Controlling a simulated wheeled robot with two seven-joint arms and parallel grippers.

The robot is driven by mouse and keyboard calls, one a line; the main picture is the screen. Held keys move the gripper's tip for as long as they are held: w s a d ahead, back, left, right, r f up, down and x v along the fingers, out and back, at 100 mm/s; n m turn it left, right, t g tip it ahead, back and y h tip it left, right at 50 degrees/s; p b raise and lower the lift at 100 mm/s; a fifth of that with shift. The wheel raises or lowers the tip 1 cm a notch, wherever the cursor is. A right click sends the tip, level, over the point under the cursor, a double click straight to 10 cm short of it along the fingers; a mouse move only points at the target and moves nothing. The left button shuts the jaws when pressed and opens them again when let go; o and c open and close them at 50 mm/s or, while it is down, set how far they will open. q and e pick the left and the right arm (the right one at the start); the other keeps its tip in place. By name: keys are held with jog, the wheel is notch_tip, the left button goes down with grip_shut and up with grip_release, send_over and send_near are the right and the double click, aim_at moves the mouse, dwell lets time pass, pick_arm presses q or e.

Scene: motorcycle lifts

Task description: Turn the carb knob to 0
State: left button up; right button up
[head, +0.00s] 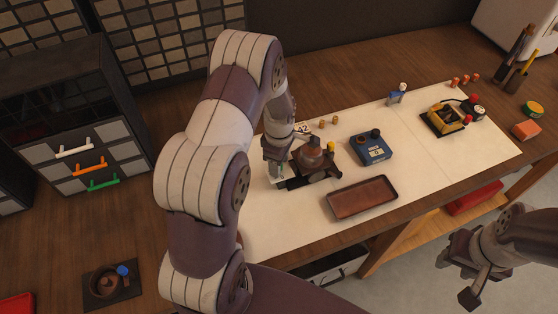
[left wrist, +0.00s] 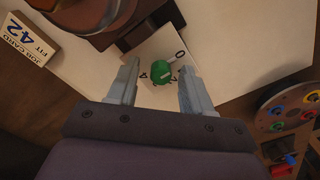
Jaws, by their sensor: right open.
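The green carb knob (left wrist: 162,70) sits on a white dial plate (left wrist: 155,99) in the left wrist view. A "0" shows at the plate's upper right and a "4" at its left. I cannot tell which mark the knob points to. My left gripper (left wrist: 159,75) is open, with a finger on either side of the knob and gaps to it. In the head view my left gripper (head: 277,172) is beside the brown carburetor (head: 313,157), and it mostly hides the knob. My right gripper (head: 470,272) is open and empty, off the bench's front edge.
A job card (left wrist: 29,40) reading "FIT 42" stands at the left wrist view's upper left. A round holder (left wrist: 292,113) with coloured pieces is at its right. A brown tray (head: 362,197) and a blue box (head: 371,148) lie right of the carburetor. The mat between tray and yellow-black device (head: 445,120) is clear.

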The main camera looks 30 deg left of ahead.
pick_arm(q)
jog(key=shift+r, duration=0.1)
notch_tip(320, 180, up, 13)
jog(key=b, duration=0.3)
jog(key=shift+f, duration=0.2)
jog(key=s+d+f+m+b, duration=0.1)
jog(key=s+d+f+m, duration=0.1)
jog(key=s+d+m, duration=0.2)
jog(key=s+d+f+m+t+b, duration=0.1)
jog(key=s+d+m, duration=0.3)
jog(key=s+m, duration=0.5)
jog(key=m, duration=0.6)
jog(key=shift+s+d+f, duration=0.15)
jog(key=shift+s+f, duration=0.2)
jog(key=shift+s, duration=0.05)
